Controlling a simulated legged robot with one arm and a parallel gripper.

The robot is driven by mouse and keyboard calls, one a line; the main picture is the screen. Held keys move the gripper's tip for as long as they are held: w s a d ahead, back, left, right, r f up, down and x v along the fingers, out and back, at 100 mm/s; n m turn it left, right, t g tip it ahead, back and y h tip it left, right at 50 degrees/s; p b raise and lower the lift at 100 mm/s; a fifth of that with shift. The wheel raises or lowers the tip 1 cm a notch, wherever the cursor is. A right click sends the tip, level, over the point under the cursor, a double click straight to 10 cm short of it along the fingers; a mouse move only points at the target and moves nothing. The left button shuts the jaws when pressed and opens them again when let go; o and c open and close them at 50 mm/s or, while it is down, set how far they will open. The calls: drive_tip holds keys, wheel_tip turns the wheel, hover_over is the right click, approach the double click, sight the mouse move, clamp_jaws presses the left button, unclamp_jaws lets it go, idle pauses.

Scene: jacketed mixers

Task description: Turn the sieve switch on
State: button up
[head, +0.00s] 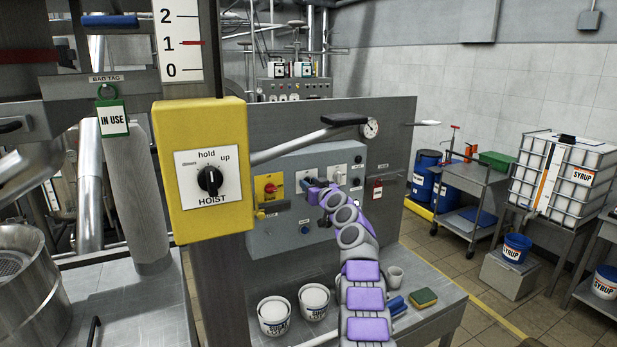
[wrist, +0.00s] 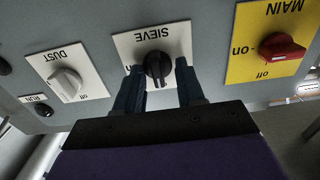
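The sieve switch (wrist: 158,65) is a black rotary knob on a white plate marked SIEVE, upside down in the wrist view. My gripper (wrist: 158,73) has its two dark fingers on either side of the knob, with a narrow gap visible on the right. It is open; contact on the left side is unclear. The left finger covers part of a plate label. Which label the knob points to is unclear. In the head view my gripper (head: 316,194) is at the grey control box (head: 290,235), and the sieve knob is hidden behind it.
The yellow MAIN plate (wrist: 255,62) has a red knob, and the white DUST plate (wrist: 62,92) a pale one. A black RUN button (wrist: 44,110) is beyond DUST. The yellow hoist box (head: 205,125) stands left of my arm. Tubs (head: 274,317) and a sponge (head: 423,297) are below.

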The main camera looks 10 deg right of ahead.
drive_tip(key=shift+w+a+p, duration=0.25)
drive_tip(key=shift+a+p, duration=0.2)
drive_tip(key=shift+p, duration=0.4)
drive_tip(key=shift+d, duration=0.7)
drive_tip(key=c, duration=0.5)
clamp_jaws()
drive_tip(key=shift+a, duration=0.25)
